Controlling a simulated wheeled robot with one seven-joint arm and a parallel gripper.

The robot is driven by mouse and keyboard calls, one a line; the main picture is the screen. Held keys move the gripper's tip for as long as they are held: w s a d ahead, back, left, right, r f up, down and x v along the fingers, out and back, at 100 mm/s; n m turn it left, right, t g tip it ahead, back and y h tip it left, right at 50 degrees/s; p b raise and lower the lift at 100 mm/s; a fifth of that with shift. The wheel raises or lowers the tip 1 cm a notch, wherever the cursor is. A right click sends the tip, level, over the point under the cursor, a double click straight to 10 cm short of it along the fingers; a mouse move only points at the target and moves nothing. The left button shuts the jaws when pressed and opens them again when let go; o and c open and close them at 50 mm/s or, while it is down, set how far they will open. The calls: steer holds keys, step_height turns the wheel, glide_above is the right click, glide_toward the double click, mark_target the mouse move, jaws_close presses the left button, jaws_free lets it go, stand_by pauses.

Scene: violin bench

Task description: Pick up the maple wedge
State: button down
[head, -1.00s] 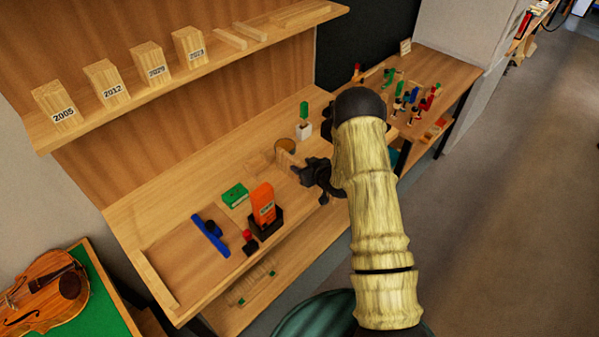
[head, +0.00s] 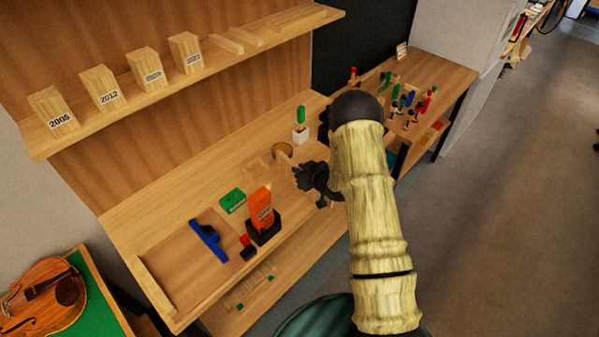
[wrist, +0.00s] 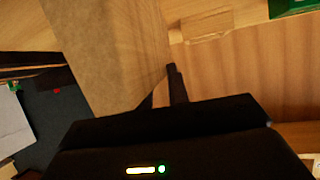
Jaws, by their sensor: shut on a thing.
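My gripper (head: 300,176) is over the right part of the bench, beyond the orange box. In the wrist view its dark fingers (wrist: 168,88) are shut on a large tan wooden piece, which I take to be the maple wedge (wrist: 108,45). The wedge fills the upper left of that view, close to the camera, and its far end runs out of the frame. In the head view the wedge is small and hard to make out beside my gripper. I cannot tell whether it touches the bench.
A pale wooden block (wrist: 207,24) lies on the bench (head: 172,190) near the wedge. A green box (head: 232,201), an orange box in a dark holder (head: 262,234), a blue tool (head: 208,240) and a potted cactus (head: 300,118) stand around. A shelf (head: 215,62) hangs above.

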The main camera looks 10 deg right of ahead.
step_height(320, 180, up, 10)
steer(key=b, duration=0.2)
stand_by(0.4)
stand_by(0.4)
